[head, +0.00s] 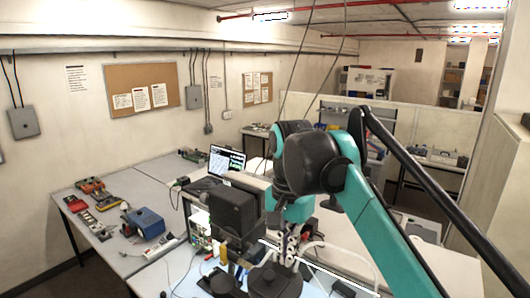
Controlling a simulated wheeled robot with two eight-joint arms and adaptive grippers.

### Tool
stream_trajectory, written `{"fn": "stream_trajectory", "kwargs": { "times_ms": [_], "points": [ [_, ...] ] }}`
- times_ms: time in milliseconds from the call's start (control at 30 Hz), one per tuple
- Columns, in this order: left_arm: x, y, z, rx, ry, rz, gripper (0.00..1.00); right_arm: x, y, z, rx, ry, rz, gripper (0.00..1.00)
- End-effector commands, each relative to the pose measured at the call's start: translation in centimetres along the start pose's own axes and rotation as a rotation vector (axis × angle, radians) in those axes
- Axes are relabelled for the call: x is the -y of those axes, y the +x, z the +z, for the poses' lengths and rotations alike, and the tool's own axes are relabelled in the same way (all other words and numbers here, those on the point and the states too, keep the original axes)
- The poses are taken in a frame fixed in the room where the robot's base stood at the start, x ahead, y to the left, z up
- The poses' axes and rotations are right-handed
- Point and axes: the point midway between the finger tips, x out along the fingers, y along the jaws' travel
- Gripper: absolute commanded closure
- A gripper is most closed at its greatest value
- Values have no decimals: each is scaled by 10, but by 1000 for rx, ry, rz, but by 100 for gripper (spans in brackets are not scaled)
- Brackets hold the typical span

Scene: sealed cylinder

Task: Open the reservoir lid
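My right arm comes in from the lower right, bends at a dark joint in the middle of the head view and points down. My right gripper (288,247) is at its end, just above a dark round part (275,281) at the bottom edge. This part looks like a lid with a raised middle, but I cannot tell for sure that it is the reservoir lid. The gripper fingers are small and partly hidden, so I cannot tell if they are open, shut or touching it. My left gripper is not in view.
A black box-shaped device (235,208) stands close left of the gripper. A laptop (227,160) sits behind it. A blue device (146,223) and several small tools lie on the left grey table (120,194), which has bare room. Cables run around the work spot.

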Motion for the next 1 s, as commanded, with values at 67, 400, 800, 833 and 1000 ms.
{"fn": "stream_trajectory", "kwargs": {
  "times_ms": [67,400,800,833,1000],
  "points": [
    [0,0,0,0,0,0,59,0,0,0,0,0,0,93],
    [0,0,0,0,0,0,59,0,0,0,0,0,0,59],
    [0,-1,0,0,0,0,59,0,-19,0,0,0,0,59],
    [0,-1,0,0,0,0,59,0,-21,0,0,0,0,59],
    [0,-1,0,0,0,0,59,0,-36,0,0,0,0,59]
  ]
}}
